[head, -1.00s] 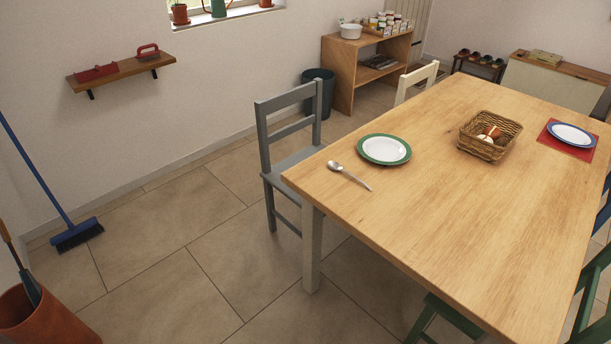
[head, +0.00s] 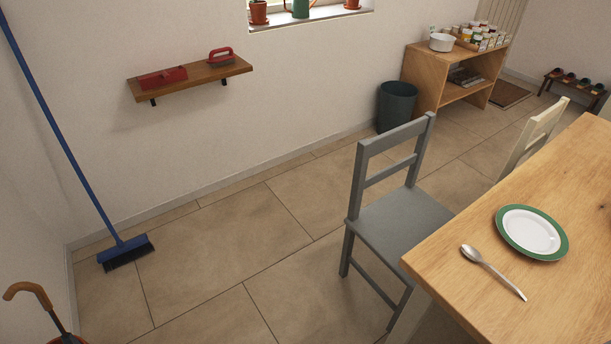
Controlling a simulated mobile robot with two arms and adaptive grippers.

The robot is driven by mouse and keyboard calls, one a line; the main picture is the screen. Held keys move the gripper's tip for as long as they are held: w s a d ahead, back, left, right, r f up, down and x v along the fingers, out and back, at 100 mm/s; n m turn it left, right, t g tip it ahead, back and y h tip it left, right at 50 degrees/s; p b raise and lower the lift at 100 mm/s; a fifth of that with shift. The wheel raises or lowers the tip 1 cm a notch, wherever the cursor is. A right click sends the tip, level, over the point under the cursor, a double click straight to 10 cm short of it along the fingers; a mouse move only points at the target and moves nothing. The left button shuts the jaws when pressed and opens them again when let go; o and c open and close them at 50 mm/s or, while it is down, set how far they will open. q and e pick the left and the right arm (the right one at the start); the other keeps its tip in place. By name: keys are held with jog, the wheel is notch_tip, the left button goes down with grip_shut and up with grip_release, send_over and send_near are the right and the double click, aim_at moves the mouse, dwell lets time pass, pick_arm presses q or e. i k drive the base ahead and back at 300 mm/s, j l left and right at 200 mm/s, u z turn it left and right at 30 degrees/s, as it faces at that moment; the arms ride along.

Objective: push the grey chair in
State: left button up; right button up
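The grey chair (head: 398,214) stands upright on the tiled floor at the near left corner of the wooden table (head: 572,212). Its backrest is toward the wall side, and its seat faces the table. The front part of the seat is hidden by or lies close to the table edge; I cannot tell how far it reaches under the top. Neither of my grippers shows in the head view.
A cream chair (head: 538,133) stands farther along the table. A plate (head: 531,232) and spoon (head: 492,271) lie on the tabletop. A dark bin (head: 396,106), wooden shelf unit (head: 437,80) and blue broom (head: 122,250) are along the wall. Floor (head: 235,240) left of the chair is clear.

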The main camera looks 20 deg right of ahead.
aim_at(391, 225)
jog(key=i+j, duration=0.15)
jog(key=i, duration=0.6)
jog(key=i+j, duration=0.15)
jog(key=i, duration=0.65)
jog(key=i+z, duration=0.25)
jog(key=z, duration=0.2)
jog(key=i+j+z, duration=0.1)
jog(key=i+z, duration=0.15)
jog(key=z, duration=0.25)
jog(key=i+j+z, duration=0.2)
jog(key=z, duration=0.25)
jog(key=i+j+z, duration=0.25)
jog(key=z, duration=0.2)
